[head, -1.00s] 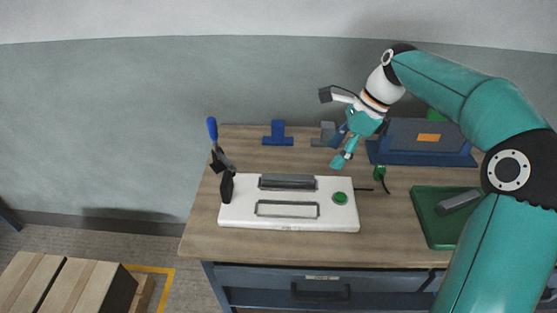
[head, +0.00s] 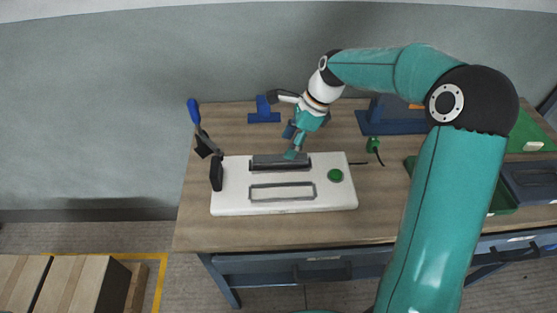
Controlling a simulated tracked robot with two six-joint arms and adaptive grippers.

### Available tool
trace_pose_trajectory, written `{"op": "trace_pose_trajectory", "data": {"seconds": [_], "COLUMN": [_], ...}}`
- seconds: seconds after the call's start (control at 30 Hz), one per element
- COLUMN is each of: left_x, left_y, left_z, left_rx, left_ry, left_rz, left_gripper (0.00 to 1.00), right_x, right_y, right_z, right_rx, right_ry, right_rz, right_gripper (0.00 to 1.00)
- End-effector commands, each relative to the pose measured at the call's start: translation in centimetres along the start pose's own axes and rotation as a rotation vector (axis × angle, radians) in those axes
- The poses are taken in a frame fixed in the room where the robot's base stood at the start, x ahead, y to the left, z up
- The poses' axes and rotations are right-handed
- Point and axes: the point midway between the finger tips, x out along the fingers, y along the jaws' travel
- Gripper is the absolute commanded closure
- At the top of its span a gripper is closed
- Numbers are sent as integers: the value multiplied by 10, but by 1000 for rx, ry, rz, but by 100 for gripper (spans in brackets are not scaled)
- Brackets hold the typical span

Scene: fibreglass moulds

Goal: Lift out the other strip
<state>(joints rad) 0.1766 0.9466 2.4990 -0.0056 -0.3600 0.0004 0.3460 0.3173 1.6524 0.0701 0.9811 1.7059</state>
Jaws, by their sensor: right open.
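A dark grey strip (head: 268,162) lies in the back slot of the white mould block (head: 232,190). The block's front slot (head: 282,192) shows a grey rim and a pale, empty-looking inside. My right gripper (head: 292,154) is open and points down at the strip, right of its middle. I cannot tell whether its fingers touch the strip. My left gripper is not in view.
A blue-handled clamp (head: 197,118) stands at the block's left end, and a green button (head: 335,175) sits on its right. Blue holders (head: 264,112) stand behind. My right arm hides most of a green tray (head: 503,202). A dark bin (head: 530,182) is far right.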

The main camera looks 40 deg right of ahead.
Motion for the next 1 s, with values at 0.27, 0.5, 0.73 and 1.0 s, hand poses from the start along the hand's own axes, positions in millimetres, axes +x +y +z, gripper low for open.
{"op": "trace_pose_trajectory", "data": {"seconds": [0.27,0.5,0.73,1.0], "left_x": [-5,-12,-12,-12], "left_y": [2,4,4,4], "left_z": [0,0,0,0], "left_rx": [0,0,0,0], "left_ry": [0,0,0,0], "left_rz": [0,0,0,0], "left_gripper": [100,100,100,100], "right_x": [18,51,59,58], "right_y": [-1,-3,-4,-4], "right_z": [0,-1,-2,-2], "right_rx": [1,1,1,1], "right_ry": [0,0,0,0], "right_rz": [3,2,-2,-2], "right_gripper": [40,40,40,70]}}
